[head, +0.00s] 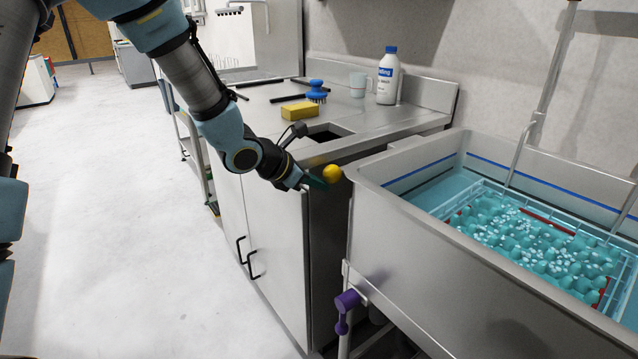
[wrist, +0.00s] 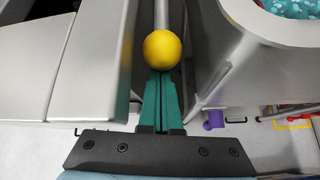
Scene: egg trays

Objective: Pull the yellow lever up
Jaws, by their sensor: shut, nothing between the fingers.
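The yellow lever shows as a round yellow knob (head: 332,173) at the corner between the steel counter and the sink basin. In the wrist view the yellow knob (wrist: 162,49) sits on the end of a grey rod (wrist: 162,12). My gripper (head: 314,184) is just left of the knob in the head view. In the wrist view its green fingers (wrist: 163,80) lie together, with their tips right at the knob's lower edge. The fingers are shut with nothing between them. I cannot tell whether the tips touch the knob.
The sink basin (head: 470,262) holds blue water and a rack of egg trays (head: 540,240). A purple valve handle (head: 346,303) is below its rim.

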